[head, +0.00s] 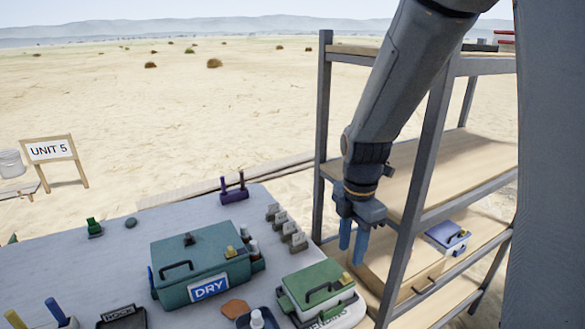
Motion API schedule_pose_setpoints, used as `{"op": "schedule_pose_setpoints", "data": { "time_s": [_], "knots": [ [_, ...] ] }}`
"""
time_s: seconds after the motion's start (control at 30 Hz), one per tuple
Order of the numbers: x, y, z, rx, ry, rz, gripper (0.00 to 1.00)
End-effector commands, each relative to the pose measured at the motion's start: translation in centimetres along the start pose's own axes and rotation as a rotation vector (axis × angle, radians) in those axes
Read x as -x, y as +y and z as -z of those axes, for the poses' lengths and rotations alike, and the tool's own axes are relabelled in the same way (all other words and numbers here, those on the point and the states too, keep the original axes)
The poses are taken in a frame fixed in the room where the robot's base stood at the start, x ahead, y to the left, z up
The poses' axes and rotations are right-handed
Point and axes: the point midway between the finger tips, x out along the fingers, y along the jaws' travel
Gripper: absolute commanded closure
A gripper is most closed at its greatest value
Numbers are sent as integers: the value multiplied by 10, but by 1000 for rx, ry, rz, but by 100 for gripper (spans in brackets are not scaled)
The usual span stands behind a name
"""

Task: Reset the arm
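My arm (393,90) reaches down from the top of the head view, in front of the shelf unit. My gripper (352,247) hangs at its end with its two blue fingers pointing down. A gap shows between the fingers, and nothing is held in it. The gripper is beside the shelf post, to the right of the table, and it overlaps the lower shelf in the picture. Its exact distance from the shelf cannot be told.
The shelf unit (325,130) has metal posts and wooden boards; a blue box (446,236) sits on a lower board. The table (120,255) at lower left holds a teal DRY box (200,255), a green-lidded case (312,282) and small grey stands (288,231). Sand lies beyond.

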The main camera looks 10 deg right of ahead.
Motion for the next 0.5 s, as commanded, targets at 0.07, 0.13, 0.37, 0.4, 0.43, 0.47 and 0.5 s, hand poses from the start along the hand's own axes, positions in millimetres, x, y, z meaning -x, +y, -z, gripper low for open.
{"op": "schedule_pose_setpoints", "data": {
  "time_s": [0.07,0.13,0.37,0.4,0.43,0.47,0.5],
  "knots": [
    [1,-6,2,-105,-1,-2,66],
    [2,-14,4,-242,-1,-7,66],
    [4,-42,13,-775,2,-22,66],
    [4,-46,14,-868,3,-25,66],
    [4,-50,15,-939,4,-26,66],
    [5,-54,16,-1008,6,-29,66],
    [5,-59,18,-1102,7,-30,66]
  ]
}}
